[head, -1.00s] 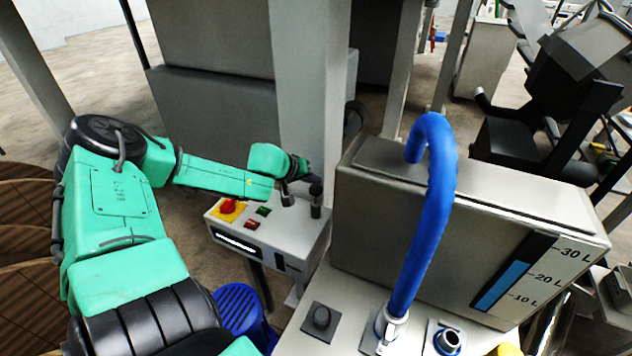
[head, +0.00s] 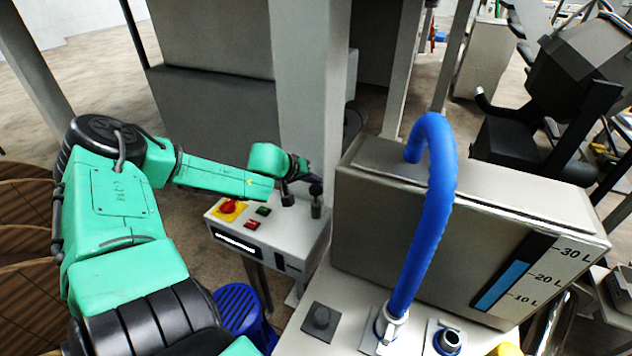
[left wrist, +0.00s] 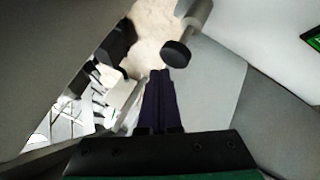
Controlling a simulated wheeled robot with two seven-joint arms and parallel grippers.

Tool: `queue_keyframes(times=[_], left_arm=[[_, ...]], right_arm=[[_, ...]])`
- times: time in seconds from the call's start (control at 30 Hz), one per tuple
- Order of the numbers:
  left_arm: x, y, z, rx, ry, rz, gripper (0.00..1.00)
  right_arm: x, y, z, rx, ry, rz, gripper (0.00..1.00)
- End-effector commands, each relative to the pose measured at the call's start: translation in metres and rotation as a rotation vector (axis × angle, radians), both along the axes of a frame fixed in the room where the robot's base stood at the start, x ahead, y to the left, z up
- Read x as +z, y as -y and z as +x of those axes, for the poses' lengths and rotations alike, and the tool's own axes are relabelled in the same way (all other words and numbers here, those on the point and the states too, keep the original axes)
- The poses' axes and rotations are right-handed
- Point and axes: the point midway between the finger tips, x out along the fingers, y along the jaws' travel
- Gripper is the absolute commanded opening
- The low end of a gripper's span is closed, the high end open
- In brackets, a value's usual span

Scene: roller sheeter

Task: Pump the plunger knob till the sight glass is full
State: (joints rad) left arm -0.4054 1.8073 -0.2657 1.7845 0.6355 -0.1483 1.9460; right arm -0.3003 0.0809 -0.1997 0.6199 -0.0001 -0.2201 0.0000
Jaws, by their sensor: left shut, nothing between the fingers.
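The plunger knob (head: 316,189) is a black knob on a grey rod, standing upright at the right end of a grey control box. In the left wrist view the knob (left wrist: 177,53) shows just beyond my fingertips, a little to the right. My left gripper (head: 310,175) is beside and slightly above the knob in the head view. Its dark fingers (left wrist: 160,74) are shut with nothing between them; I cannot tell whether they touch the knob. The sight glass (head: 503,285) on the grey tank is blue from its bottom to a little above the 20 L mark, dark above.
The control box (head: 285,252) carries a red button on a yellow plate (head: 229,207), small green and red buttons and a second black knob (head: 288,199). A thick blue hose (head: 432,210) arches before the tank (head: 400,215). A grey post (head: 312,80) stands behind the box.

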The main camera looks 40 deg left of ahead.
Motion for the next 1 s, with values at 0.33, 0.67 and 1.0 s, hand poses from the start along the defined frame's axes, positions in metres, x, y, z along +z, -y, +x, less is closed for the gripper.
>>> queue_keyframes(times=[0.33,0.67,1.0], left_arm=[[-0.007,0.000,0.000,0.001,0.000,-0.001,0.00],[-0.008,0.000,0.000,0.000,0.000,0.000,0.00],[-0.012,0.000,0.000,0.000,0.000,0.000,0.00]], right_arm=[[-0.006,0.000,0.000,0.000,0.000,0.000,0.50],[-0.007,0.000,0.000,0.001,0.000,0.001,0.50],[-0.011,-0.001,0.000,0.000,0.001,0.001,0.50]])
